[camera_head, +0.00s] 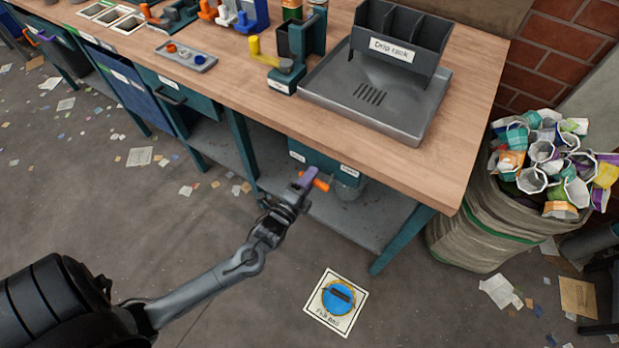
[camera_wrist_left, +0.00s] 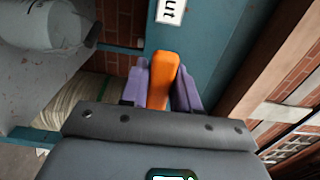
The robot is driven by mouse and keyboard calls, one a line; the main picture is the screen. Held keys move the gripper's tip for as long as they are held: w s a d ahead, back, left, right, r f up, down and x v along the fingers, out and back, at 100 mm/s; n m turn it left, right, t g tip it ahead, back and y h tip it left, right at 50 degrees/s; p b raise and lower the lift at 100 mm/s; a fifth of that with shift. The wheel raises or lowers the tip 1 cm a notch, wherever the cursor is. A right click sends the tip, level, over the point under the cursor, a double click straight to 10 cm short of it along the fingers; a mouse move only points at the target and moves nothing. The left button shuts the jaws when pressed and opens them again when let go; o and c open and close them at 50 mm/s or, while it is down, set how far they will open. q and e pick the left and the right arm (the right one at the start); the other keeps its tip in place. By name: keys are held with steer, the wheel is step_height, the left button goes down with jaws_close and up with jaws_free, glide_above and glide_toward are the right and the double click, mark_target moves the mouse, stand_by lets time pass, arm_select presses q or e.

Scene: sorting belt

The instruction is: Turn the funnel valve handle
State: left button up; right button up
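The orange valve handle (camera_head: 321,184) sticks out below the bench's right part, by a teal housing (camera_head: 325,163) with white labels. My left gripper (camera_head: 308,177) is at the handle, its purple fingers pointing at the housing. In the left wrist view the handle (camera_wrist_left: 164,78) lies between the two purple fingers and fills the gap between them. The fingers look closed on its sides. A label ending in "ut" (camera_wrist_left: 169,11) is just beyond the handle. The funnel itself cannot be made out. My right gripper is not in view.
The wooden bench top (camera_head: 262,118) overhangs the handle, with a teal leg (camera_head: 403,237) to the right. A sack of cups (camera_head: 480,222) stands right. A blue-marked floor pad (camera_head: 338,299) lies in front.

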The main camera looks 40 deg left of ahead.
arm_select(q)
jaws_close()
